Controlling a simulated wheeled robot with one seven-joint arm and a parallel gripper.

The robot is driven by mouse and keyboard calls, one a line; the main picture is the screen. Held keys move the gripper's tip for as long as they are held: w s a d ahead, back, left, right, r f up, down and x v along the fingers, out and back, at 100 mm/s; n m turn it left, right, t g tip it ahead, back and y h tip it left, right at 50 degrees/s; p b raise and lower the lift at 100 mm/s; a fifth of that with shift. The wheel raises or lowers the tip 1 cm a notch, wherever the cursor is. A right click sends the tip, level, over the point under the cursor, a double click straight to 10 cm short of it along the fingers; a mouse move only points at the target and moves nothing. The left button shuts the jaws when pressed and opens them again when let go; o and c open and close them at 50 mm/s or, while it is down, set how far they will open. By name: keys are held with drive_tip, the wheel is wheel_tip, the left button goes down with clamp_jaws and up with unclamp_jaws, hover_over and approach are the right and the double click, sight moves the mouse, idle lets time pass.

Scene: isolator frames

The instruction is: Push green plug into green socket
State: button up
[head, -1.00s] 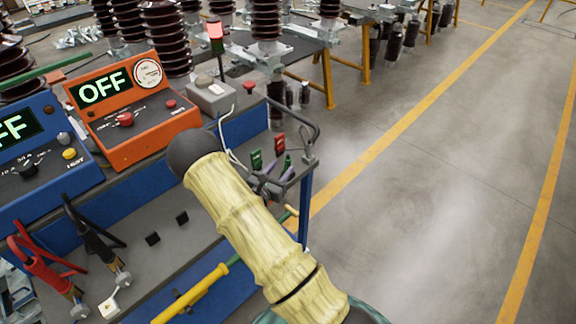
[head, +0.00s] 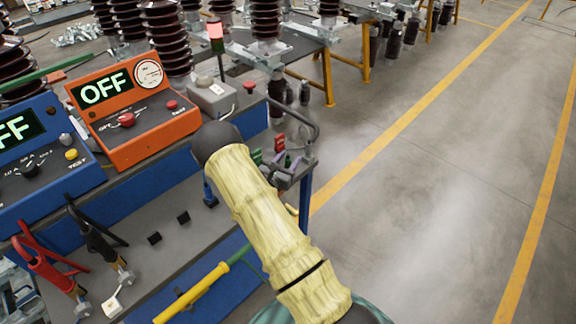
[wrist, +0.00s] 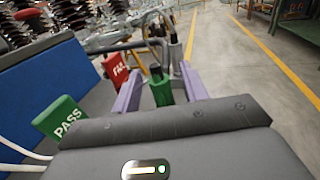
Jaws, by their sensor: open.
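A green plug-like piece with a dark top (wrist: 161,90) stands between the two purple fingers of my gripper (wrist: 158,88) in the wrist view. The fingers are apart, one on each side of it, and I see no clear contact. A small green piece also shows at the bench's right end in the head view (head: 288,160). In the head view my arm covers most of my gripper. I cannot make out a separate green socket, nor tell whether the green piece is seated in one.
A green PASS tag (wrist: 62,122) and a red FAIL tag (wrist: 115,68) stand left of the fingers. A grey bent handle (head: 305,112) rises at the bench end. Orange (head: 150,130) and blue (head: 50,185) testers reading OFF stand left. The floor at right is clear.

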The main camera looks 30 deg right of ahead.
clamp_jaws()
wheel_tip(320, 180, up, 10)
drive_tip(key=shift+b, duration=0.4)
idle(0.7)
drive_tip(key=s+a+f+b, duration=0.1)
drive_tip(key=s+a+b, duration=0.1)
drive_tip(key=a, duration=0.8)
drive_tip(key=shift+s+b, duration=0.35)
drive_tip(key=shift+s, duration=0.45)
drive_tip(key=shift+f, duration=0.1)
